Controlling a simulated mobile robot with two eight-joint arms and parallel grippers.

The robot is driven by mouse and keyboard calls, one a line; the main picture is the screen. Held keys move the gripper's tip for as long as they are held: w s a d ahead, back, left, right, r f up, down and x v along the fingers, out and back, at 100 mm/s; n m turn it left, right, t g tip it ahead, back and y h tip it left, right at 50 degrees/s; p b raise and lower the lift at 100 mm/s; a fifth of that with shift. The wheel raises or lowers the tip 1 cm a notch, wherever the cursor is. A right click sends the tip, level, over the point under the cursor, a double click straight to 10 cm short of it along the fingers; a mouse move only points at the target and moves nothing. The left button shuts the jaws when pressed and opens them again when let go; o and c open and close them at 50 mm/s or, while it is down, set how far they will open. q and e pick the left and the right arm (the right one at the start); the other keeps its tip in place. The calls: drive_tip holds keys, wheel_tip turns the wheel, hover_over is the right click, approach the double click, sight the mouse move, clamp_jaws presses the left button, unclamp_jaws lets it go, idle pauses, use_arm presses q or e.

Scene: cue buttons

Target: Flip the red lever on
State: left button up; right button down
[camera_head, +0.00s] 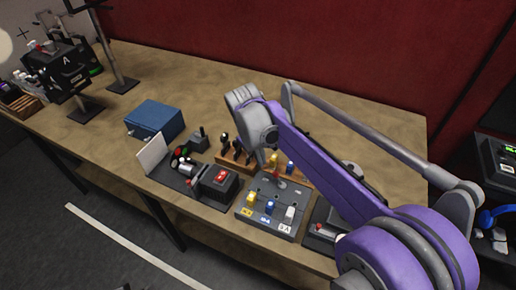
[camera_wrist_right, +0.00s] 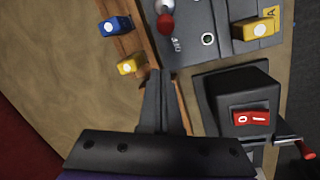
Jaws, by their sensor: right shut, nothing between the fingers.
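A lever with a round red knob (camera_head: 276,174) stands at the back of a grey panel (camera_head: 262,190) in the head view. In the right wrist view, this red knob (camera_wrist_right: 165,22) is at the top, on a silver stem; I cannot tell its on or off position. A black box with a red rocker switch (camera_head: 221,176) stands left of the panel; a separate red-handled lever (camera_wrist_right: 305,150) sticks out from its side. My right gripper (camera_wrist_right: 160,76) is shut and empty, pointing down beside the panel, apart from the red knob. My left gripper is not in view.
Yellow (camera_head: 250,198), blue (camera_head: 270,207) and white (camera_head: 290,213) switches line the panel's front. A wooden rack with yellow (camera_wrist_right: 131,65) and blue (camera_wrist_right: 116,25) pieces adjoins it. A blue box (camera_head: 155,119) stands farther left. The table's back is clear.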

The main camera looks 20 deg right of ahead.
sight(278, 179)
drive_tip(key=shift+s+d+f, duration=0.1)
drive_tip(key=shift+d+f, duration=0.05)
drive_tip(key=shift+f, duration=0.65)
drive_tip(key=shift+s+d+r+p, duration=0.15)
drive_tip(key=shift+s+r, duration=0.2)
drive_tip(key=shift+s, duration=0.25)
drive_tip(key=shift+s+d+r+p, duration=0.15)
drive_tip(key=shift+s+r, duration=0.15)
drive_tip(key=shift+s, duration=0.25)
drive_tip(key=shift+s+r, duration=0.2)
drive_tip(key=shift+s, duration=0.35)
